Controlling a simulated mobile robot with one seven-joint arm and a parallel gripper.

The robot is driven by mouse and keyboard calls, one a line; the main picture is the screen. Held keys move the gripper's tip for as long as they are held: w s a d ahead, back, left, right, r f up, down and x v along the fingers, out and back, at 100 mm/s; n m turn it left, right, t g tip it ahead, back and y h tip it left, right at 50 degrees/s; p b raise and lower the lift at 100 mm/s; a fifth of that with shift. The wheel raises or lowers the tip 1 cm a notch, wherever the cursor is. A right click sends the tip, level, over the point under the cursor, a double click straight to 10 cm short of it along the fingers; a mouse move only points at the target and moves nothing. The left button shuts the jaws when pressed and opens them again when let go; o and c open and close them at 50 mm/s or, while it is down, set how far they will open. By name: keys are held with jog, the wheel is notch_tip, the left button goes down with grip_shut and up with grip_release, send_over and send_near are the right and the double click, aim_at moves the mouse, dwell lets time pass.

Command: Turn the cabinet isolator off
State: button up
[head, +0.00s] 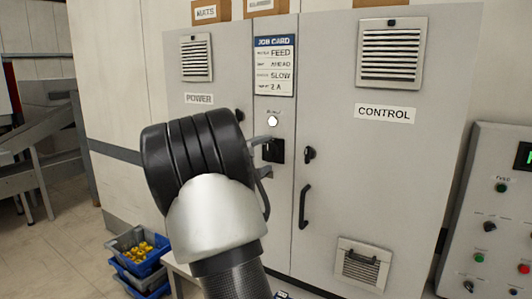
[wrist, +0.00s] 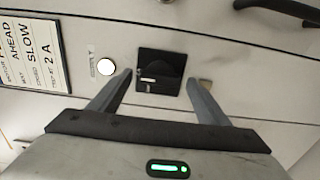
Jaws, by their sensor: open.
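The cabinet isolator is a black square switch (head: 275,150) on the grey cabinet front, below a round white lamp (head: 272,121). It also shows in the wrist view (wrist: 162,70), where its dark knob is hard to make out and its position cannot be told. My gripper (head: 262,156) is open in front of the isolator. In the wrist view my gripper's two fingers (wrist: 160,82) stand on either side of the black switch, with nothing held between them. Whether the fingertips touch the cabinet cannot be told.
The cabinet (head: 330,230) has a POWER door and a CONTROL door with a black lock (head: 309,154) and a long handle (head: 304,206). A job card (head: 275,66) hangs above the lamp. Blue crates (head: 128,262) stand lower left; a button panel (head: 495,215) stands right.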

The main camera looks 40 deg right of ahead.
jog(key=shift+w+d, duration=0.2)
jog(key=shift+d, duration=0.25)
jog(key=c, duration=1.1)
jog(key=shift+o, duration=0.2)
